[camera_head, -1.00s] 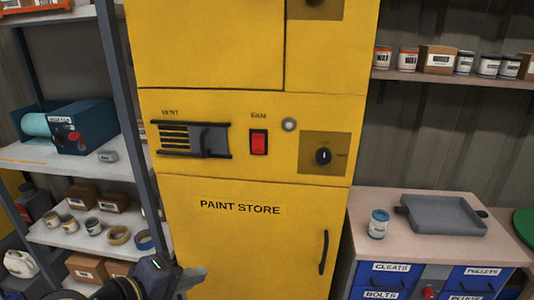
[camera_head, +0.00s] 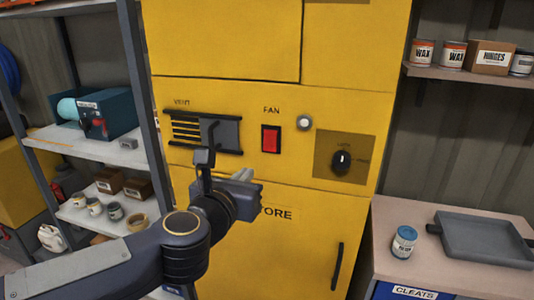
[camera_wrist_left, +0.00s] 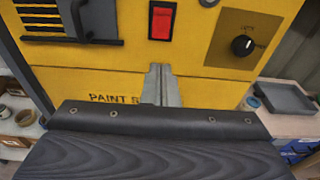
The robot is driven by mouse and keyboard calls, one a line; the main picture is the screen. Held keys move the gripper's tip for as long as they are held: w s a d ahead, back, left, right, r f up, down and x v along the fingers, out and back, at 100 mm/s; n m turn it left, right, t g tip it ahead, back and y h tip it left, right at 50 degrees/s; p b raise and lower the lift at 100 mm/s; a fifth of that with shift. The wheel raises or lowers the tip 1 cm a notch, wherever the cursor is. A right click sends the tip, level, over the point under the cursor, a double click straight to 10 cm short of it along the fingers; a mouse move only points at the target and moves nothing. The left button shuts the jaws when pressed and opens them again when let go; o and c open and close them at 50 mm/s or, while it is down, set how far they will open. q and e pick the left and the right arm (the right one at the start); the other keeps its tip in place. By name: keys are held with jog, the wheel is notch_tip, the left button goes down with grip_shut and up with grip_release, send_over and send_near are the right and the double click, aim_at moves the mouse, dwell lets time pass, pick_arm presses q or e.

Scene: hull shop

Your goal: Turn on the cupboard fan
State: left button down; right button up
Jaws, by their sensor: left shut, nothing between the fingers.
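The yellow cupboard (camera_head: 300,240) stands in front of me. Its red rocker switch (camera_head: 271,139) sits under the word FAN, with a small pale round lamp (camera_head: 304,123) to its right. The vent slider (camera_head: 222,134) is to its left, and a black knob (camera_head: 342,161) is to its right. My left gripper (camera_head: 252,180) is in front of the panel, below and a little left of the switch. In the left wrist view its fingers (camera_wrist_left: 160,85) are together and empty, below the red switch (camera_wrist_left: 161,20). My right gripper is not in view.
Shelves with tins, tapes and a blue machine (camera_head: 98,115) stand at the left. At the right, a bench (camera_head: 385,222) carries a blue-lidded tin (camera_head: 404,242) and a grey tray (camera_head: 485,240). A shelf of tins and boxes (camera_head: 490,57) is above it.

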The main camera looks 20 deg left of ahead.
aim_at(269, 149)
pick_arm(q)
jog(key=w, duration=0.4)
jog(key=w+f, duration=0.1)
jog(key=w, duration=0.4)
jog(key=w+b, duration=0.1)
jog(key=w, duration=0.4)
jog(key=shift+d+f, duration=0.2)
jog(key=shift+f, duration=0.2)
